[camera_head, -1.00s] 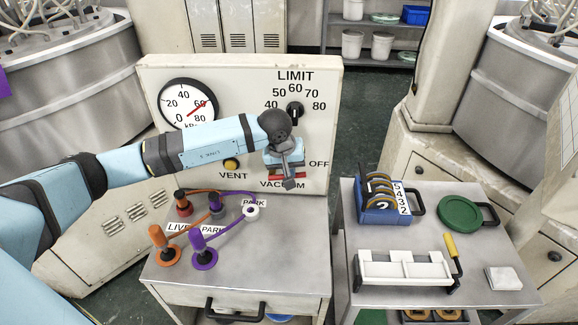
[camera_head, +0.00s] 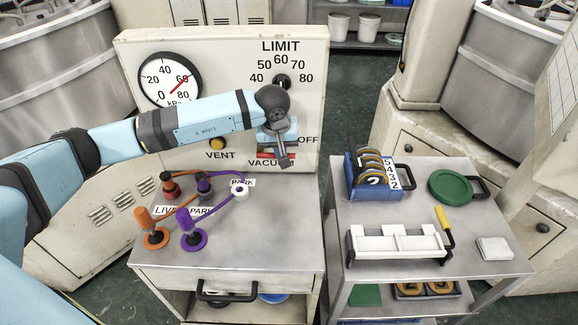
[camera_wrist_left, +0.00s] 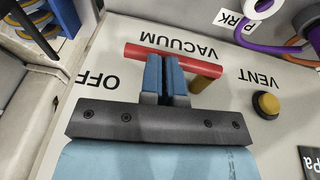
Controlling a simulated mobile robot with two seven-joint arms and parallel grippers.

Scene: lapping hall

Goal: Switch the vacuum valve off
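The vacuum valve's red handle (camera_wrist_left: 230,66) shows in the left wrist view as a bar lying roughly sideways between the VACUUM and OFF lettering, with a brass stem (camera_wrist_left: 203,82). In the head view the red handle (camera_head: 264,155) is mostly hidden behind my gripper. My left gripper (camera_wrist_left: 164,60) is at the handle, its two blue fingers close together with their tips overlapping the bar away from the stem. The bar runs across both fingers and shows on either side; I cannot tell whether they touch it. My right gripper is not in view.
The panel (camera_head: 130,50) carries a gauge (camera_head: 170,79) reading about 60, a limit knob (camera_head: 282,81) and a yellow vent button (camera_head: 217,144). Orange and purple plugs stand on the cabinet below. A side table (camera_head: 380,290) at right holds a blue rack and green disc.

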